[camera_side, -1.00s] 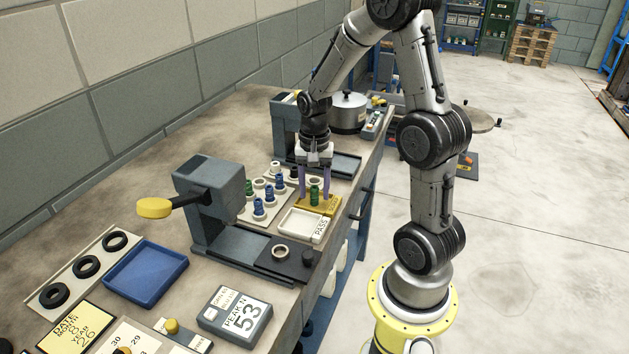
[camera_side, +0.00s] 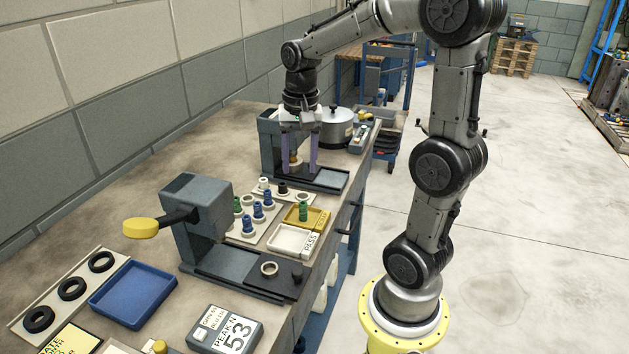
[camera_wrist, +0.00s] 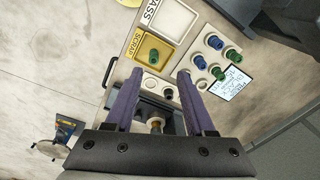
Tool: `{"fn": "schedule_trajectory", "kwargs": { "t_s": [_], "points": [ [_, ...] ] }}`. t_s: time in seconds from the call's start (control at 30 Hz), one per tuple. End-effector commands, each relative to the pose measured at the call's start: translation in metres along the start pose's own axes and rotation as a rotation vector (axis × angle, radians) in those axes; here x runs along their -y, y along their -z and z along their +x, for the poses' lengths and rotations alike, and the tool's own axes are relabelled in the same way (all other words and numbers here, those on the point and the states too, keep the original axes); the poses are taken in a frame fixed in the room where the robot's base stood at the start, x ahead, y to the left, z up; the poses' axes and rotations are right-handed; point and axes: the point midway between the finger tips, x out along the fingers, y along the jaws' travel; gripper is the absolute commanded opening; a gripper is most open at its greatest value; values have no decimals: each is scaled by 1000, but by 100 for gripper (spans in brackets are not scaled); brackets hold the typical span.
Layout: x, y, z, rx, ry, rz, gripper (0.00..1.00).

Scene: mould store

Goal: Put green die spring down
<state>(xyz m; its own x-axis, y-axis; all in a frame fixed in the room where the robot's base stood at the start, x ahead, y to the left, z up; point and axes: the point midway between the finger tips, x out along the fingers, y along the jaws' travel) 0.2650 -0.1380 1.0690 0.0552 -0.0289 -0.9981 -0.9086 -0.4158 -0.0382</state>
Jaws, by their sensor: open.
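A green die spring (camera_side: 303,211) stands in the yellow tray marked SCRAP (camera_side: 316,221). In the wrist view the spring (camera_wrist: 154,54) also shows inside the yellow tray (camera_wrist: 139,47), seen from above. My gripper (camera_side: 299,168) is open, with its two purple fingers apart and no spring between them. It is raised over the bench, beyond the yellow tray and in front of the far press. In the wrist view my gripper (camera_wrist: 157,82) points at the bench with the tray ahead of its fingertips.
The white PASS tray (camera_side: 290,238) sits beside the yellow one. The rack (camera_side: 250,229) holds several blue springs (camera_side: 258,211). The near press (camera_side: 200,215) and far press (camera_side: 268,145) flank them. A round lidded pot (camera_side: 336,125) stands behind.

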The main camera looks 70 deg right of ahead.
Motion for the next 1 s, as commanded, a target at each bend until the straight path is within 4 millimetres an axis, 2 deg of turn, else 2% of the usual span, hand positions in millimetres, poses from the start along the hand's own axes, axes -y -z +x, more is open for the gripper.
{"fn": "schedule_trajectory", "kwargs": {
  "t_s": [0.1,0.2,0.3,0.43,0.63,1.0],
  "points": [
    [3,-45,-20,-77,68,-249,55],
    [-1,-82,-31,-147,124,-482,55],
    [-10,-115,-36,-218,177,-700,55],
    [-22,-145,-36,-298,231,-926,55],
    [-33,-165,-33,-365,272,-1101,55],
    [-34,-167,-32,-371,274,-1119,55]
  ]
}}
